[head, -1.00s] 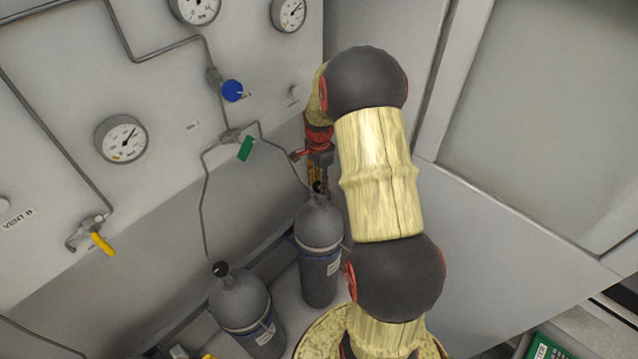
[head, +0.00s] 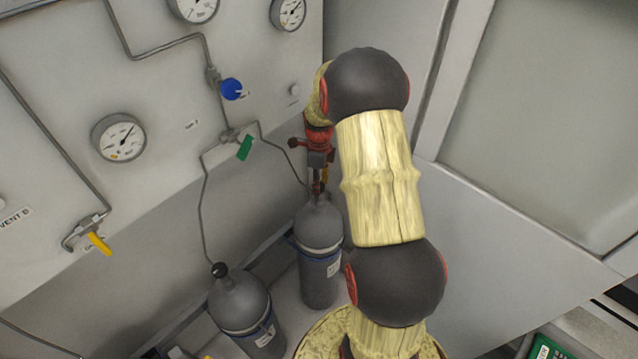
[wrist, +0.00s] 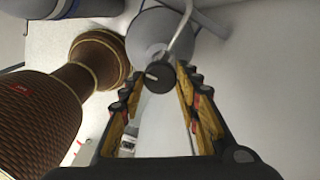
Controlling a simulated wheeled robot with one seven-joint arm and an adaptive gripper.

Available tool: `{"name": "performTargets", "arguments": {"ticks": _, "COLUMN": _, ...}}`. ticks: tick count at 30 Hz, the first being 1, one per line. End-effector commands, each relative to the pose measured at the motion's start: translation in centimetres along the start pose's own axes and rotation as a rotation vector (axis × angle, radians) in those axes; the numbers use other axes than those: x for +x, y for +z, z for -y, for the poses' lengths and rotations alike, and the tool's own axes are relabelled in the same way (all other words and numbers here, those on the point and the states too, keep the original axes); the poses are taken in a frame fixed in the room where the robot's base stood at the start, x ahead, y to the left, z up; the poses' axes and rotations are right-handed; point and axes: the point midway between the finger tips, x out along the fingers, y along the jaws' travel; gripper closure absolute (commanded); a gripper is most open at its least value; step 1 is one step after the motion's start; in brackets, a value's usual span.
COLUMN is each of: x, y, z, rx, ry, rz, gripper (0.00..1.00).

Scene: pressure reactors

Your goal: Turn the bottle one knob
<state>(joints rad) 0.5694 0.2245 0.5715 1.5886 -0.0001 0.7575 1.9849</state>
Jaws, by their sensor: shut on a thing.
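The gas bottle under my gripper is grey with a blue band and a white label, upright at the right of the pair in the head view (head: 319,240). Its rounded top also shows in the wrist view (wrist: 146,35). Its small black knob (wrist: 160,77) sits between the fingertips in the wrist view. My gripper (head: 318,186) points down at the bottle's top and is shut on the knob. In the head view the fingers hide the knob. A second grey bottle (head: 240,303) with a black knob (head: 219,270) stands to the left.
The panel behind carries a gauge (head: 119,137), a blue valve handle (head: 231,89), a green handle (head: 245,148) and a yellow handle (head: 98,243). A thin pipe (head: 283,147) runs down to the gripped bottle. A plain side wall (head: 500,230) stands close on the right.

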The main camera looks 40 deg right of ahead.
Motion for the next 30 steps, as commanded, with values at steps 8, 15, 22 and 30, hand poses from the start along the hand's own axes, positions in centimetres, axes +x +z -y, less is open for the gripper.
{"name": "performTargets", "arguments": {"ticks": 8, "x": -0.13, "y": 0.07, "z": 0.11, "rx": 0.05, "ry": -0.003, "rz": 0.002, "gripper": 0.93}}
{"name": "performTargets", "arguments": {"ticks": 15, "x": -0.13, "y": 0.07, "z": 0.11, "rx": 0.055, "ry": -0.003, "rz": 0.002, "gripper": 0.93}}
{"name": "performTargets", "arguments": {"ticks": 22, "x": -0.13, "y": 0.07, "z": 0.12, "rx": 0.054, "ry": -0.003, "rz": 0.002, "gripper": 0.63}}
{"name": "performTargets", "arguments": {"ticks": 30, "x": -0.05, "y": 0.03, "z": 0.05, "rx": 0.053, "ry": -0.001, "rz": 0.001, "gripper": 0.49}}
